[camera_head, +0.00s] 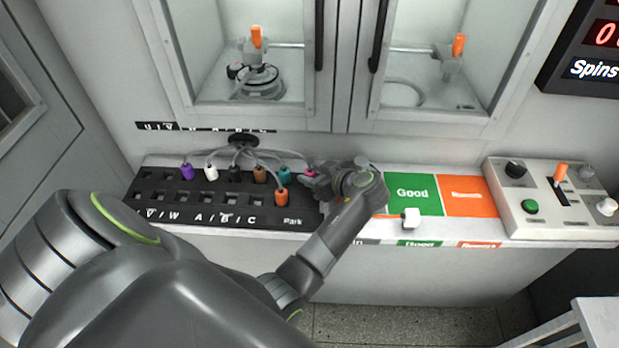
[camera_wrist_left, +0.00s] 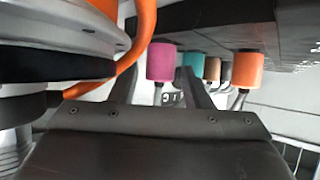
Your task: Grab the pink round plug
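The pink round plug (camera_head: 309,171) shows as a small patch at the right end of the row of plugs on the black socket panel (camera_head: 150,212); my left gripper (camera_head: 317,183) partly hides it. In the left wrist view the pink plug (camera_wrist_left: 161,60) stands between the two fingers of my left gripper (camera_wrist_left: 160,88), with a gap on each side. The gripper is open. Whether the plug lies fully within the fingers' reach is hard to tell. My right gripper is not in view.
Beside the pink plug are a teal plug (camera_head: 284,173) and an orange plug (camera_head: 282,197), with several other cabled plugs to the left. A green Good pad (camera_head: 413,194) and a control box (camera_head: 545,200) lie right. Glass cabinet doors (camera_head: 335,60) stand behind.

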